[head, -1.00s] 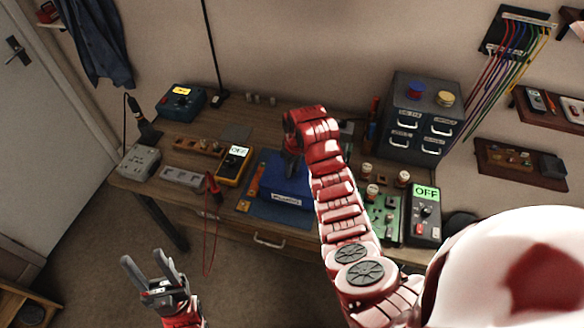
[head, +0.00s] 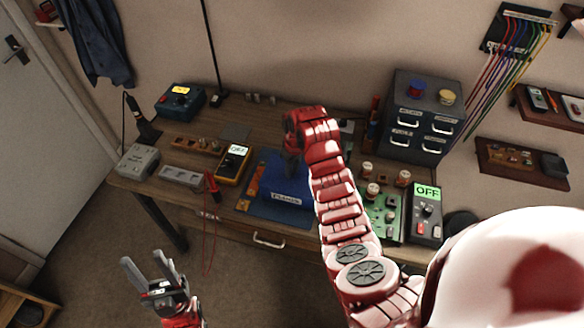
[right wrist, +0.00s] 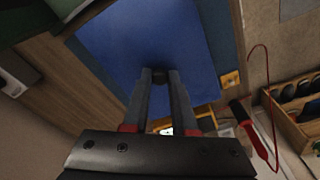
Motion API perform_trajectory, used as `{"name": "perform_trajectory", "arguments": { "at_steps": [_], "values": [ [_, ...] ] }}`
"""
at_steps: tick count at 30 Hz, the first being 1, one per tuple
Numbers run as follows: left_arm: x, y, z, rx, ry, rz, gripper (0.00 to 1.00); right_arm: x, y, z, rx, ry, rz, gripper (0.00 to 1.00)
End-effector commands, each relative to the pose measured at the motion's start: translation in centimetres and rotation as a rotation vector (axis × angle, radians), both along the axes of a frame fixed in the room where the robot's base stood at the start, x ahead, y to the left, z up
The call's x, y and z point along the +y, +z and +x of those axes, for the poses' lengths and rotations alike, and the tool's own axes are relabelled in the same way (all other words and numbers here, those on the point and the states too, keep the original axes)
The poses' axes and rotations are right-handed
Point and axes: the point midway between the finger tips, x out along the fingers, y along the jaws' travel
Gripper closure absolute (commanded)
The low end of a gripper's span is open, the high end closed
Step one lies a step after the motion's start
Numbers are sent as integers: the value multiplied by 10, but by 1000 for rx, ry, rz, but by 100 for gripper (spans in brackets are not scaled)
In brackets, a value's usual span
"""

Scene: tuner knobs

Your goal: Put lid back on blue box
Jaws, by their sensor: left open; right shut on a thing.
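The blue box (head: 284,198) with a white front label stands on a blue mat (head: 262,209) at the middle of the workbench. My right gripper (head: 291,168) comes down over it from above. In the right wrist view my right gripper (right wrist: 161,84) is shut on a small dark knob (right wrist: 160,75) on the flat blue lid (right wrist: 130,45). I cannot tell whether the lid is seated on the box; my arm hides part of it. My left gripper (head: 146,262) is open and empty, in front of the bench at the lower left.
A yellow multimeter (head: 233,164) stands left of the box, with a red probe (head: 212,186) beside it. A green circuit board (head: 384,215) and a meter reading OFF (head: 426,214) lie to the right. A grey drawer cabinet (head: 424,120) stands behind them.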

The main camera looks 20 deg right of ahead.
Motion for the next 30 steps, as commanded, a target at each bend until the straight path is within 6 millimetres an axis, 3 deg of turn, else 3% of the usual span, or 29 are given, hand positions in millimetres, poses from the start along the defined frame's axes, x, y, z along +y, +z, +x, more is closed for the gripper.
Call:
{"name": "perform_trajectory", "arguments": {
  "at_steps": [8, 9, 14, 25, 30],
  "values": [
    [0, 0, 0, 0, 0, 0, 50, 0, 0, 0, 0, 0, 0, 100],
    [0, 0, 0, 0, 0, 0, 50, 0, 0, 0, 0, 0, 0, 67],
    [0, 0, 0, 0, 0, 0, 50, 0, 0, 0, 0, 0, 0, 40],
    [0, -3, 0, 0, 0, 0, 50, 0, 4, 0, -1, 0, 0, 40],
    [0, -14, 0, 0, 0, 0, 50, -2, 27, -1, -7, 2, -1, 40]
  ]
}}
